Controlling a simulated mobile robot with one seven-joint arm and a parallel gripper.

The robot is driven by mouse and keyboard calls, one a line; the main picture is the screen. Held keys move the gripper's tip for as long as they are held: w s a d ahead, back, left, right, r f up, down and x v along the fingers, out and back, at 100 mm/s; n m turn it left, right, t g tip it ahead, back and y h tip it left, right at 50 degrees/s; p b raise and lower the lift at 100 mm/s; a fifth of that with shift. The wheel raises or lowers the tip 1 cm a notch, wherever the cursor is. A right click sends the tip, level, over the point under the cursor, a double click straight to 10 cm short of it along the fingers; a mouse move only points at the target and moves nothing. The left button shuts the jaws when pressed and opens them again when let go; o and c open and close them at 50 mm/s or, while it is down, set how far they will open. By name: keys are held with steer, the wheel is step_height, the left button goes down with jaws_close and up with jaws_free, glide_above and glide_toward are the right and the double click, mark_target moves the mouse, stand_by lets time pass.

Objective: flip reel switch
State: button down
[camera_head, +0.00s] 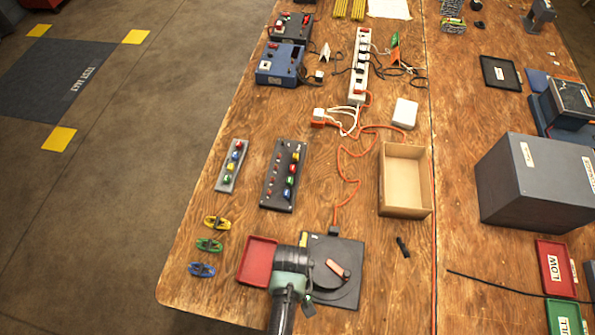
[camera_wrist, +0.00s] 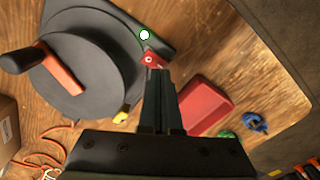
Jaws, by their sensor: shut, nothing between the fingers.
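The reel (camera_head: 350,285) is a dark disc on a square black base near the front of the table, with an orange crank (camera_head: 338,268). It also fills the upper left of the wrist view (camera_wrist: 85,75), where the crank has a dark handle. A small red part (camera_wrist: 152,60), which looks like the switch, sits at the edge of the base near a round white spot (camera_wrist: 144,36). My gripper (camera_wrist: 161,78) is shut and empty, its fingertips just short of the red part in the picture; I cannot tell if they touch. In the head view my arm hides the red part.
A red tray (camera_head: 257,260) lies beside the reel, with several coloured cleats (camera_head: 209,245) left of it. An orange cord (camera_head: 342,185) runs from the reel to a white power strip (camera_head: 359,70). Two switch panels (camera_head: 284,175) and an open cardboard box (camera_head: 405,210) lie behind.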

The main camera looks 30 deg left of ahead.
step_height(320, 180, up, 4)
steer(key=p, duration=0.4)
steer(key=shift+r, duration=0.2)
